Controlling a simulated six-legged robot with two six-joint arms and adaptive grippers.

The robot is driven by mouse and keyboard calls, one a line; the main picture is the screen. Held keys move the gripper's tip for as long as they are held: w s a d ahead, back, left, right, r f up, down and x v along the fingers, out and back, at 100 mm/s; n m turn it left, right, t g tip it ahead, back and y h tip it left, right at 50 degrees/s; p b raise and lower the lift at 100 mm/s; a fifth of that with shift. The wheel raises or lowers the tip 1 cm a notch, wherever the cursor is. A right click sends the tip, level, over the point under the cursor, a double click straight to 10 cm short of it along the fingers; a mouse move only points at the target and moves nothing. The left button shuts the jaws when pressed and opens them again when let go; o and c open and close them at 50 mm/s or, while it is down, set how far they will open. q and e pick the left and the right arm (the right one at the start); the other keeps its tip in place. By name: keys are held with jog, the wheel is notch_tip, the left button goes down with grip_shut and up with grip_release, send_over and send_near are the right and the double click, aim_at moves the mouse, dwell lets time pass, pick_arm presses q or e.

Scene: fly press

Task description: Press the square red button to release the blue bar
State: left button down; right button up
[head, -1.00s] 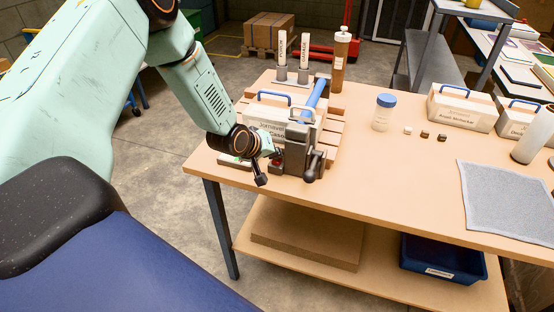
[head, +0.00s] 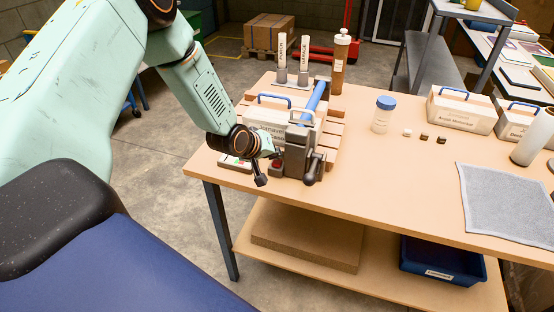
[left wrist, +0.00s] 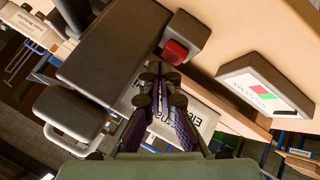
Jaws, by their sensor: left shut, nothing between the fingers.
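The square red button (head: 277,163) sits on a dark block low at the front of the grey press (head: 298,150); it also shows in the left wrist view (left wrist: 176,52). The blue bar (head: 315,96) slants across the top of the press fixture. My left gripper (head: 261,178) is beside the button, on its left. In the left wrist view its fingertips (left wrist: 160,80) are together, with nothing between them, just short of the button in the picture. Contact with the button cannot be made out. My right gripper is in neither view.
A small panel with red and green marks (left wrist: 264,92) lies near the press. Two labelled cylinders (head: 282,58) and a brown bottle (head: 340,62) stand behind. A blue-capped jar (head: 383,114) and a grey mat (head: 508,200) are to the right. The front-middle tabletop is clear.

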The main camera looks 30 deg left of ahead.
aim_at(274, 163)
pick_arm(q)
jog(key=shift+r, duration=0.35)
jog(key=shift+r+p, duration=2.2)
jog(key=shift+r, duration=0.35)
jog(key=shift+f, duration=0.1)
jog(key=shift+s, duration=0.1)
